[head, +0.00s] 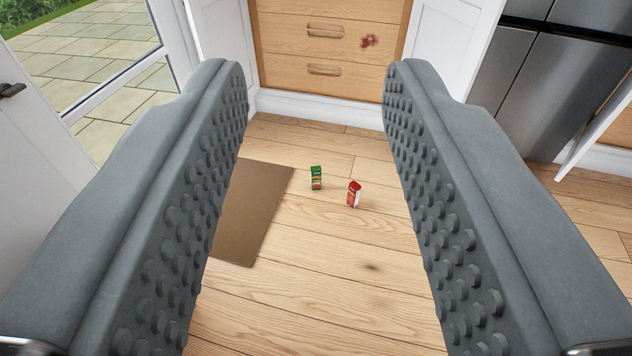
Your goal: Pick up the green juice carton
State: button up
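Nothing is between the fingers' surfaces. Both cartons show in the gap between the fingers, but far beyond and below them on the floor.
The brown mat (250,212) lies left of the cartons, partly hidden by the left finger. Wooden drawers (325,45) stand behind, with white panels beside them. A steel fridge (545,85) is at right, a glass door (95,60) at left. The floor before the cartons is clear.

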aim_at(315, 171)
jog(key=i+l, duration=0.1)
jog(key=i, duration=1.35)
jog(key=i+l+u, duration=0.1)
jog(key=i, duration=0.65)
